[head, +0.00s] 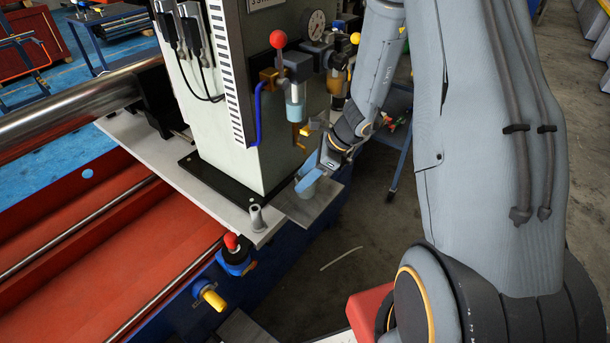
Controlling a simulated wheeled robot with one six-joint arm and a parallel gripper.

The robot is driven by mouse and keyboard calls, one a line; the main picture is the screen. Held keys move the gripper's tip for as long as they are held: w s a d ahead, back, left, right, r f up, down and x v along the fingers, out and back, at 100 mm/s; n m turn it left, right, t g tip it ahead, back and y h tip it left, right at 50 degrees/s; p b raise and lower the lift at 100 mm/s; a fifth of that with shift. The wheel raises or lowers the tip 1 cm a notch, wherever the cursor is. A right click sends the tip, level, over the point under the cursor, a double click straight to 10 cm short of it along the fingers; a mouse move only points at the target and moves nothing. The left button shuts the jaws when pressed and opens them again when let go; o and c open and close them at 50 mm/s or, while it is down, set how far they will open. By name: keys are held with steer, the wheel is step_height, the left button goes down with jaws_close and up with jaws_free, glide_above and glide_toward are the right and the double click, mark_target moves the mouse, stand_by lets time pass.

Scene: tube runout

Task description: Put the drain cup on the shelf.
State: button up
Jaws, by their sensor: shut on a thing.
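The drain cup (304,190) is a small grey cup, partly covered by the blue fingers of my gripper (309,179). My gripper is shut on it, reaching in from the upper right. The cup looks upright over the inner part of the shelf (322,207), a small flat grey plate jutting out from the machine's side. Whether the cup's base touches the shelf or hangs just above it, I cannot tell.
The pale machine column (222,140) stands left of the shelf. A red-knobbed valve with a clear bowl (295,108) and a yellow handle sit close above my gripper. A short grey post (257,218) stands on the white ledge. A blue cart (399,150) is behind.

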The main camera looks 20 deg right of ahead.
steer(key=shift+f, duration=0.15)
steer(key=o, duration=1.1)
steer(key=shift+c, duration=0.2)
steer(key=shift+d+r, duration=0.1)
steer(key=shift+r, duration=0.25)
steer(key=b+v, duration=0.2)
steer(key=v, duration=0.9)
steer(key=s+a+r+n+h, duration=0.2)
steer(key=s+n, duration=0.5)
steer(key=n, duration=0.4)
steer(key=s+a+r+n+g+h, duration=0.1)
steer(key=s+a+r+n+h, duration=0.1)
steer(key=s+n, duration=0.5)
steer(key=shift+s+a+n+h, duration=0.4)
steer(key=shift+a+n+h, duration=0.55)
steer(key=shift+n, duration=1.45)
